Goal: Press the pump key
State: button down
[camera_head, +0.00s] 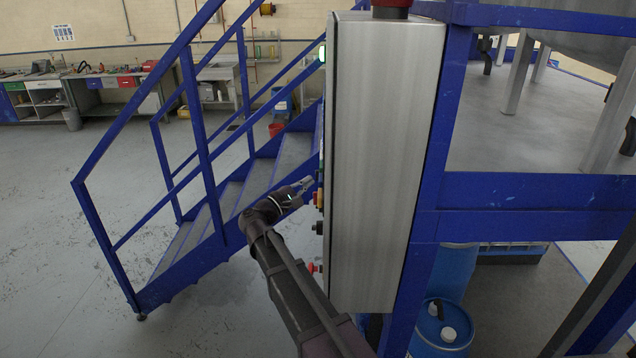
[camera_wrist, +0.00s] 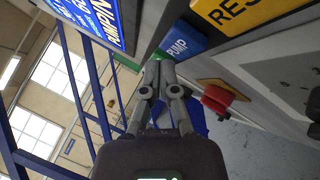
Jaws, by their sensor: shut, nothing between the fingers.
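A blue piece marked PUMP (camera_wrist: 183,41) shows at the upper middle of the wrist view, on the panel face. My gripper (camera_wrist: 158,62) is shut and empty, with its fingertips right beside the lower left of the blue piece. I cannot tell whether they touch anything. In the camera_head view my gripper (camera_head: 306,183) is at the left side of the grey metal control cabinet (camera_head: 380,160), close to its button face. That face is seen edge-on there, so the pump key cannot be made out in that view.
A red knob (camera_wrist: 216,99) sticks out right of my fingers, and a yellow label (camera_wrist: 235,10) reading RES is above. A red button (camera_head: 314,268) and a dark knob (camera_head: 317,227) project lower on the cabinet. Blue-railed stairs (camera_head: 215,200) stand behind; floor at left is clear.

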jog(key=shift+a, duration=0.1)
jog(key=a, duration=0.5)
jog(key=shift+w, duration=0.1)
dwell(0.5)
jog(key=shift+d, duration=0.1)
dwell(0.5)
